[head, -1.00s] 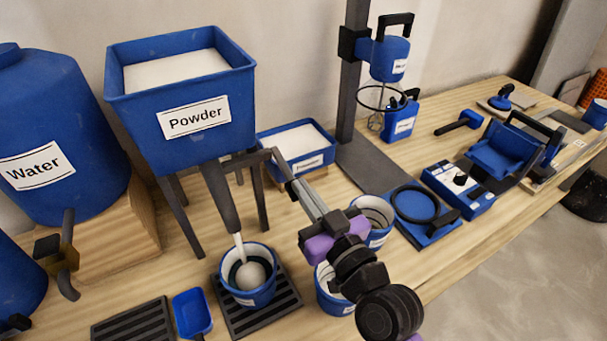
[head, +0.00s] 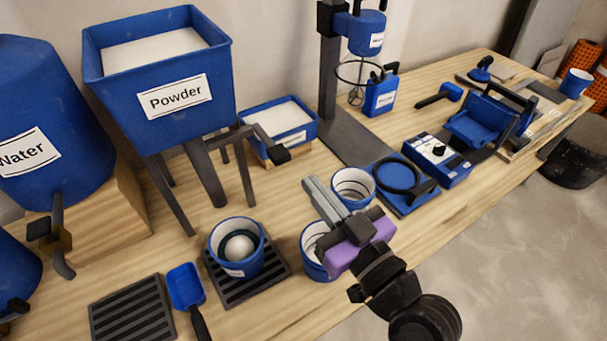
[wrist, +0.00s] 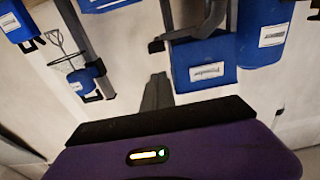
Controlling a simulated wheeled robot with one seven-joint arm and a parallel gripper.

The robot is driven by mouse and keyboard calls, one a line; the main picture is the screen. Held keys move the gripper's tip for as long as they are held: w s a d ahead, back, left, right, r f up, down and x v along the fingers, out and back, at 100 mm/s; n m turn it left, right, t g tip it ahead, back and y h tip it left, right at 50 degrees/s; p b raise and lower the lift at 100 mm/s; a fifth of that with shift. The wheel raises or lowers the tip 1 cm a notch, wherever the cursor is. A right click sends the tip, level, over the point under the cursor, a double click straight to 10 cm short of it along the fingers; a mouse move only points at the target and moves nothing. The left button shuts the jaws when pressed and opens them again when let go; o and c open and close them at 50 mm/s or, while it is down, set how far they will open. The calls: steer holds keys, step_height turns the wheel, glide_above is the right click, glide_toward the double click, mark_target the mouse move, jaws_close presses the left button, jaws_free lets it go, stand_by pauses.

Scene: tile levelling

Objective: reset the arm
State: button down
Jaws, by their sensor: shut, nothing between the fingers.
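My gripper (head: 312,185) is shut and empty in the head view, with its grey fingers together and pointing up and left. It hangs above the bench beside two blue buckets, apart from the powder hopper's lever (head: 270,142). The wrist view shows the closed fingers (wrist: 156,95) against the wall, with the hopper beyond. The blue Powder hopper (head: 155,110) stands on legs at the left. Below it a blue bucket (head: 217,243) holds a white mound of powder (head: 239,248) on a slotted black grate (head: 262,284). No stream falls from the spout.
A blue Water tank (head: 35,120) stands far left. One bucket (head: 352,188) is behind my gripper and another (head: 312,262) is below it. A blue scoop (head: 185,286) lies at the front. A mixer stand (head: 329,80) rises behind. The floor (head: 510,250) at right is clear.

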steer(key=shift+s+d, duration=0.25)
steer(key=shift+s, duration=0.05)
stand_by(0.4)
steer(key=s+d+m+t+h+p, duration=0.35)
steer(key=s+d+m+h, duration=0.4)
steer(key=d, duration=0.45)
steer(key=s+d+f+g+h+p, duration=0.1)
steer(key=s+d+g+p, duration=0.1)
steer(key=s, duration=0.9)
steer(key=s+d+f+g+h+p, duration=0.1)
steer(key=s+d+g+h+p, duration=0.1)
steer(key=s, duration=1)
steer(key=d+p, duration=0.1)
steer(key=d, duration=0.1)
steer(key=shift+s+d+n, duration=0.25)
steer(key=shift+d+n, duration=0.1)
